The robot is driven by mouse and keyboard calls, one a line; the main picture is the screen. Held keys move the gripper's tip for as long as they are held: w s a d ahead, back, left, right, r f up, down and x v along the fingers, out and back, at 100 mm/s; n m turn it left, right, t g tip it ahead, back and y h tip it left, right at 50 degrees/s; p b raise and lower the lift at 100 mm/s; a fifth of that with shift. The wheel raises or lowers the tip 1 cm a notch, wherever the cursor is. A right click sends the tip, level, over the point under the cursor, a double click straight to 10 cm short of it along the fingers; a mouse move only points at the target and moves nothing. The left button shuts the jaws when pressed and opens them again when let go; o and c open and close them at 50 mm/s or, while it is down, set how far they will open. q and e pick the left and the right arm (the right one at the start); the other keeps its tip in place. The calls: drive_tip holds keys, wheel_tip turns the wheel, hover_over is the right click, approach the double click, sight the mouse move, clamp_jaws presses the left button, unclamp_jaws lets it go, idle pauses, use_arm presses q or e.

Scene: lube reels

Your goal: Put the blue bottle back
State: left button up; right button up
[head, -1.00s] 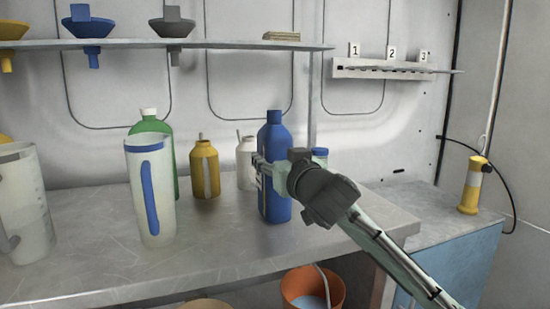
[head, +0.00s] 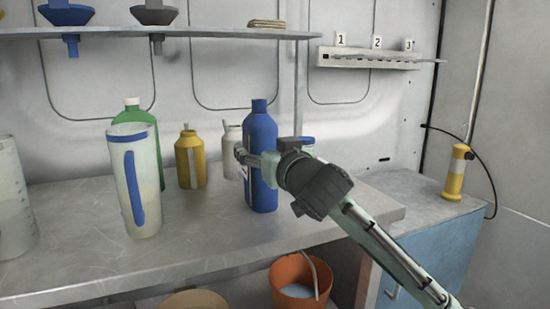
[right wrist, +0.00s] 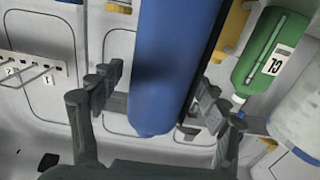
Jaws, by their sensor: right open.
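The blue bottle (head: 261,190) stands upright on the grey bench, near its right end. It also shows between the fingers in the right wrist view (right wrist: 162,65). My right gripper (head: 250,158) is open, with its fingers on either side of the bottle's upper body. In the right wrist view some room shows between the left finger and the bottle; I cannot tell whether the other finger touches it. My left gripper is not in view.
A clear jug with a blue handle (head: 137,185), a green bottle (head: 150,122) and a yellow bottle (head: 190,162) stand to the left. A shelf (head: 200,34) hangs above. An orange bucket (head: 298,278) sits below the bench's front edge. A numbered rack (head: 375,60) is on the wall.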

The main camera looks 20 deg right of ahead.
use_arm(q)
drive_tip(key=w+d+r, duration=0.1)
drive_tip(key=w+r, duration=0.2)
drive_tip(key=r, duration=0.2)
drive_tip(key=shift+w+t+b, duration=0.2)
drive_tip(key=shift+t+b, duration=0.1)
drive_tip(key=shift+b, duration=0.15)
use_arm(e)
drive_tip(key=s, duration=1)
drive_tip(key=shift+s+d, duration=0.15)
drive_tip(key=shift+d, duration=0.05)
